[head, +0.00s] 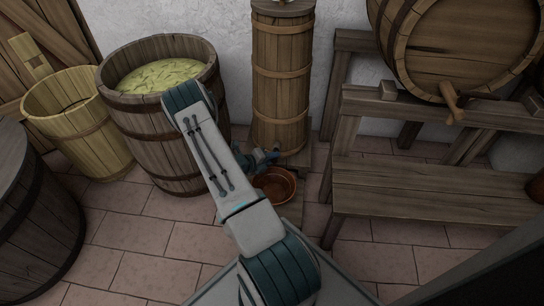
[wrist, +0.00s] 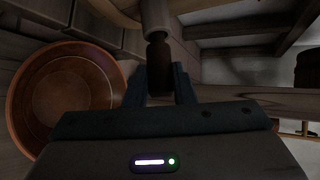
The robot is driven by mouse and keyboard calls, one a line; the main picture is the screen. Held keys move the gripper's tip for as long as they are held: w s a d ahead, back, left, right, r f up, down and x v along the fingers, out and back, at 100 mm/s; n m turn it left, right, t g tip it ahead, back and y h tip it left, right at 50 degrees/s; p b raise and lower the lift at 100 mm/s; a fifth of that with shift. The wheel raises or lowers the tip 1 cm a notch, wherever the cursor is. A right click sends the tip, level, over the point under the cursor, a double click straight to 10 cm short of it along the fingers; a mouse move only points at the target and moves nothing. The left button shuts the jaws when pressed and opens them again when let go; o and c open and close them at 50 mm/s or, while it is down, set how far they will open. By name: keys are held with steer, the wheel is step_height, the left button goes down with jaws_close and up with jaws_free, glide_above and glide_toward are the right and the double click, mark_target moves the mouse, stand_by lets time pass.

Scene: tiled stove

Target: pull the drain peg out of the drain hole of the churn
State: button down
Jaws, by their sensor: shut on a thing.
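The churn (head: 282,85) is a tall, narrow wooden cylinder with hoops, standing upright against the white wall. My gripper (head: 268,157) is low at the churn's front, just above a brown bowl (head: 277,196). In the wrist view my gripper (wrist: 161,88) has its two fingers shut on the drain peg (wrist: 158,53), a short rod with a dark brown part and a paler part above it. The peg's pale part runs to the top edge of the wrist view, beside curved wood. The drain hole is out of sight, so I cannot tell how deep the peg sits.
The bowl also shows in the wrist view (wrist: 65,97), left of the fingers. A large tub of yellow-green stuff (head: 162,118) stands left of the churn. A wooden bench (head: 430,195) and a barrel (head: 455,45) on a stand are at the right.

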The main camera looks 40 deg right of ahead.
steer(key=shift+s+a+r+p, duration=0.3)
steer(key=shift+s+a+p, duration=0.35)
steer(key=shift+a, duration=0.2)
steer(key=shift+s+a+r+p, duration=0.3)
steer(key=shift+s+a+p, duration=0.2)
steer(key=shift+s+a, duration=0.3)
steer(key=shift+a, duration=0.1)
steer(key=shift+s+a+r+p, duration=0.25)
steer(key=shift+s+a+p, duration=0.3)
steer(key=shift+a, duration=0.2)
steer(key=shift+s+a+r+p, duration=0.25)
steer(key=shift+s+a+p, duration=0.2)
steer(key=shift+s+a, duration=0.25)
